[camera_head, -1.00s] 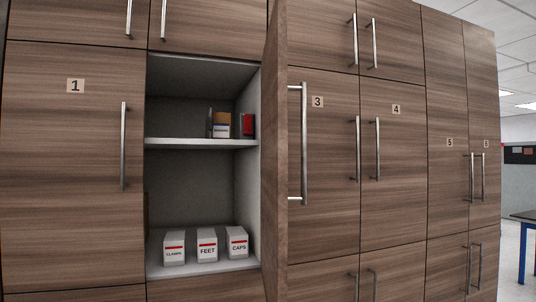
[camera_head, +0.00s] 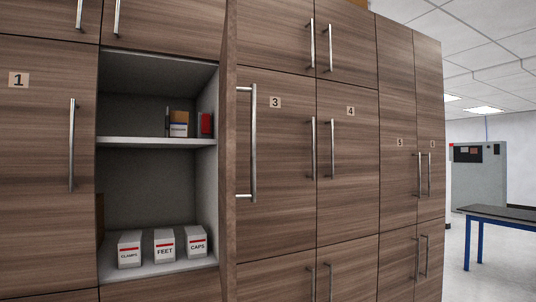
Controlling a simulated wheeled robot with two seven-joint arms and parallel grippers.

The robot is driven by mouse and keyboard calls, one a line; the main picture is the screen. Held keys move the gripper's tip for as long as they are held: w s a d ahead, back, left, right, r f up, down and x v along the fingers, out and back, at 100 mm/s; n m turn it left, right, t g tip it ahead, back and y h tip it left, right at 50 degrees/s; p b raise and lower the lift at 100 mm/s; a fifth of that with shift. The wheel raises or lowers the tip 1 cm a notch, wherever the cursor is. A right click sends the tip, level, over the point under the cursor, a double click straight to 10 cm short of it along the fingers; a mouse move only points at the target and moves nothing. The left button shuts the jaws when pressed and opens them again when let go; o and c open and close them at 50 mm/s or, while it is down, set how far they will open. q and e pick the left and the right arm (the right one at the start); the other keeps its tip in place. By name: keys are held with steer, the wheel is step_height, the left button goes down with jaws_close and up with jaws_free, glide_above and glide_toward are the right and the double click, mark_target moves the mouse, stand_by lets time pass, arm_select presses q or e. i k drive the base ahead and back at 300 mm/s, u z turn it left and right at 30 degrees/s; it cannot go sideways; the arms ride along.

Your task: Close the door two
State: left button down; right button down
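The open cabinet door (camera_head: 229,150) stands swung out toward me, between the open compartment and the door numbered 3. I see it nearly edge-on, and its number is not visible. A long metal handle (camera_head: 253,143) shows on its right side. The open compartment (camera_head: 150,190) is to its left, beside the door numbered 1 (camera_head: 35,160). Neither of my grippers is in view.
Boxes labelled CLAMPS (camera_head: 130,250), FEET (camera_head: 164,246) and CAPS (camera_head: 196,241) stand on the compartment floor. Small items sit on the shelf (camera_head: 155,142) above. Closed doors line the right. A blue-legged table (camera_head: 497,213) stands at far right beside open floor.

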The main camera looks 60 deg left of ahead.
mark_target(228, 88)
steer(key=i, duration=0.85)
steer(key=u, duration=2.7)
